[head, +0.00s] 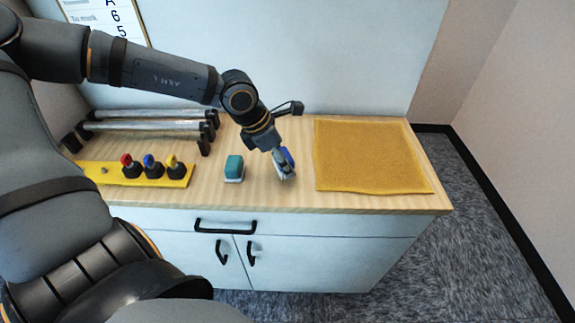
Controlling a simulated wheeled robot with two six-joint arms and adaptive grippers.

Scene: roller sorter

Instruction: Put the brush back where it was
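A small blue object (289,156), possibly the brush, is at the fingers of my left gripper (284,173), low over the wooden counter. The fingers point down and partly cover it. I cannot tell whether they grip it or only stand beside it, or whether it touches the counter. A teal block with a pale underside (234,167), also brush-like, stands on the counter to the left, apart from the gripper. My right gripper is out of view.
A yellow mat (367,155) covers the counter's right part. A yellow strip (95,173) with red, blue and yellow knobs lies at the left. Metal rollers on black supports (150,126) stand behind it. The counter's front edge (310,207) is clear.

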